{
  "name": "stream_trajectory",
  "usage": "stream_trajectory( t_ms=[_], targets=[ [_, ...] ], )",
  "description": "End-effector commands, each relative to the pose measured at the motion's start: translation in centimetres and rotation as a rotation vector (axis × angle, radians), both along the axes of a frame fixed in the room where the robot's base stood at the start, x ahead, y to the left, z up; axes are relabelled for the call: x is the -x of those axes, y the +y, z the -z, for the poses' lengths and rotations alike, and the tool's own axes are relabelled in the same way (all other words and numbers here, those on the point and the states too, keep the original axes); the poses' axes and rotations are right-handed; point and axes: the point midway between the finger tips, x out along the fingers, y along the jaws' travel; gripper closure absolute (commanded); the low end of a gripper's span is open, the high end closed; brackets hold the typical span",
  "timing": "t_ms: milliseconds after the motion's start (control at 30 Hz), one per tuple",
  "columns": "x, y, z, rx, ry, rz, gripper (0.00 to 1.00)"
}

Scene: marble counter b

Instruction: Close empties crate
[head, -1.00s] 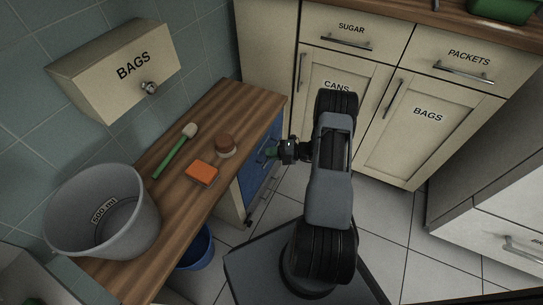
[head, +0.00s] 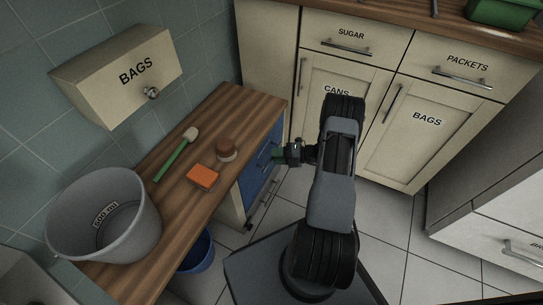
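A blue front (head: 259,180) shows under the right end of the wooden counter; it may be the empties crate, but I can read no label on it. Handle-like bars show on its face. My gripper (head: 279,156) is just right of this front, near its upper part, with green at its tip. I cannot tell whether the fingers are open or shut, or whether they touch the front. How far the front stands out is not clear from this angle.
On the counter (head: 245,110) are a grey bucket (head: 135,225), an orange sponge (head: 202,177), a green-handled brush (head: 175,154) and a round brown-topped item (head: 226,149). A blue bucket (head: 198,255) stands on the floor below. Tiled floor (head: 385,220) is free to the right.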

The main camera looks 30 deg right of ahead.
Motion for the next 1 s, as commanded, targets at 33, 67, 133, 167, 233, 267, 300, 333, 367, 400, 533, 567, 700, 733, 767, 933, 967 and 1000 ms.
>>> stream_trajectory(
  t_ms=[33, 67, 133, 167, 233, 267, 300, 333, 367, 400, 533, 567, 700, 733, 767, 933, 967, 1000],
  targets=[
    [0.5, -1.1, -0.5, 0.000, 0.000, 0.006, 0.62],
    [0.8, -1.6, -0.6, -0.001, 0.000, 0.005, 0.62],
    [1.6, -2.9, -0.8, 0.000, 0.001, 0.005, 0.62],
    [1.9, -3.5, -0.9, 0.000, 0.001, 0.005, 0.62],
    [2.6, -4.7, -1.1, 0.000, 0.001, 0.005, 0.62],
    [2.9, -5.1, -1.2, -0.001, 0.002, 0.003, 0.62],
    [3.2, -5.8, -1.3, -0.001, 0.002, 0.004, 0.62],
    [3.4, -6.2, -1.4, 0.000, 0.003, 0.003, 0.62],
    [3.7, -6.6, -1.5, 0.001, 0.003, 0.003, 0.62],
    [4.0, -7.1, -1.5, 0.000, 0.003, 0.002, 0.62],
    [4.7, -8.4, -1.7, 0.000, 0.003, 0.001, 0.62],
    [4.8, -8.6, -1.7, -0.001, 0.004, 0.001, 0.62],
    [5.2, -9.2, -1.8, 0.000, 0.005, 0.000, 0.62],
    [5.2, -9.3, -1.8, 0.000, 0.005, 0.000, 0.62],
    [5.3, -9.4, -1.8, 0.000, 0.005, 0.000, 0.62],
    [5.3, -9.4, -1.8, 0.000, 0.005, -0.001, 0.62],
    [5.3, -9.4, -1.8, 0.000, 0.005, -0.001, 0.62],
    [5.3, -9.4, -1.8, 0.000, 0.005, -0.001, 0.62]
  ],
)
